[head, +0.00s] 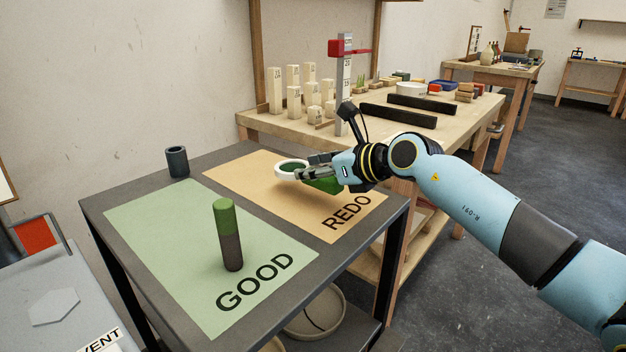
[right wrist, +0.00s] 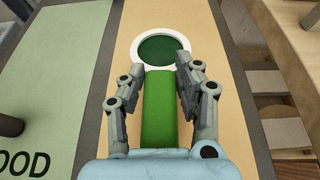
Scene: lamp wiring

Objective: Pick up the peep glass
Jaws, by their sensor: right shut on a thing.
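The peep glass has a white ring (head: 291,165) around a dark green lens and a bright green handle (head: 325,186). It is over the tan REDO half of the dark table. In the right wrist view the lens (right wrist: 164,48) lies just beyond my fingertips, and the handle (right wrist: 158,110) runs back between my fingers. My right gripper (head: 312,172) is shut on the peep glass at its handle. It also shows in the right wrist view (right wrist: 155,72). I cannot tell whether the glass touches the mat. My left gripper is not in view.
A green-topped dark cylinder (head: 228,235) stands on the green GOOD mat (head: 150,225). A dark cup (head: 177,161) stands at the table's back left corner. Behind is a wooden bench with numbered blocks (head: 275,90), a red-topped height gauge (head: 345,75) and black bars (head: 398,115).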

